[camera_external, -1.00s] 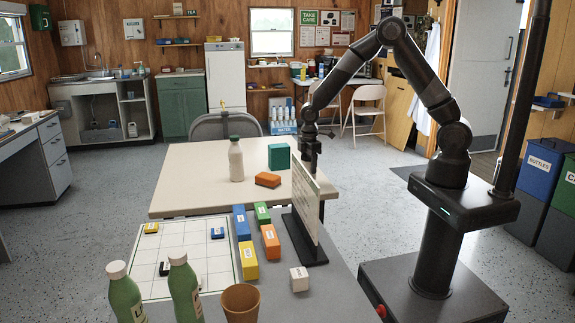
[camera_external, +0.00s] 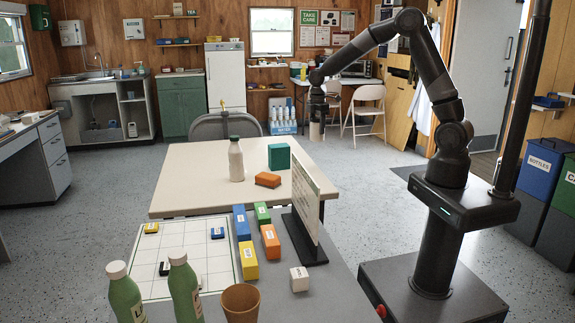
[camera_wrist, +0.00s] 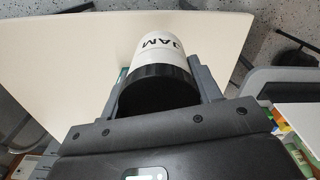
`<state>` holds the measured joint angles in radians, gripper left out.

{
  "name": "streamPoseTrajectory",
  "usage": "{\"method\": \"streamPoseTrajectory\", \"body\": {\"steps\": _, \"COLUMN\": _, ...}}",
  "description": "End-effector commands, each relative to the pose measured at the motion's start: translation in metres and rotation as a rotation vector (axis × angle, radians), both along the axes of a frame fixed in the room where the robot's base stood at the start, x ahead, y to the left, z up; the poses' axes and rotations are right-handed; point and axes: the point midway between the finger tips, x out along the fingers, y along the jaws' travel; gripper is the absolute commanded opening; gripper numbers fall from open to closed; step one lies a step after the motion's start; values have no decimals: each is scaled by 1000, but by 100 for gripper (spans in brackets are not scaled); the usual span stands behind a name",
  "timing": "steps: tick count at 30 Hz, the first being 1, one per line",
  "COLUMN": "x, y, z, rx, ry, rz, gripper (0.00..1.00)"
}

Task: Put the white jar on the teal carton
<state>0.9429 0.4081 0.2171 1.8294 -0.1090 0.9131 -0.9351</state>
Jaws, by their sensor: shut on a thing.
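The white jar (camera_external: 316,131), with a black lid and the word JAM, shows in the wrist view (camera_wrist: 160,45) between my gripper's fingers. My gripper (camera_external: 317,113) is shut on it and holds it upright in the air, to the right of the teal carton as the external view shows it. The teal carton (camera_external: 279,157) stands on the cream table (camera_external: 200,178) near its right side. In the wrist view only a sliver of teal shows beside the left finger, and the jar and gripper hide much of the view there.
An upright board (camera_external: 306,195) on a black foot rises at the near right. Coloured boxes and green bottles (camera_external: 126,296) occupy the grey table in front.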

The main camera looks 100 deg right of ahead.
Motion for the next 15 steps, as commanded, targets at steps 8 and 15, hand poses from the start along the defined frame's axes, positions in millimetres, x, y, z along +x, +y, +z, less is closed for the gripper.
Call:
{"method": "streamPoseTrajectory", "body": {"steps": 8, "x": 15, "y": -80, "z": 51, "rx": -5, "ry": -3, "rz": 35, "gripper": 26}}
{"method": "streamPoseTrajectory", "body": {"steps": 15, "x": 14, "y": -111, "z": 74, "rx": -4, "ry": -1, "rz": 53, "gripper": 26}}
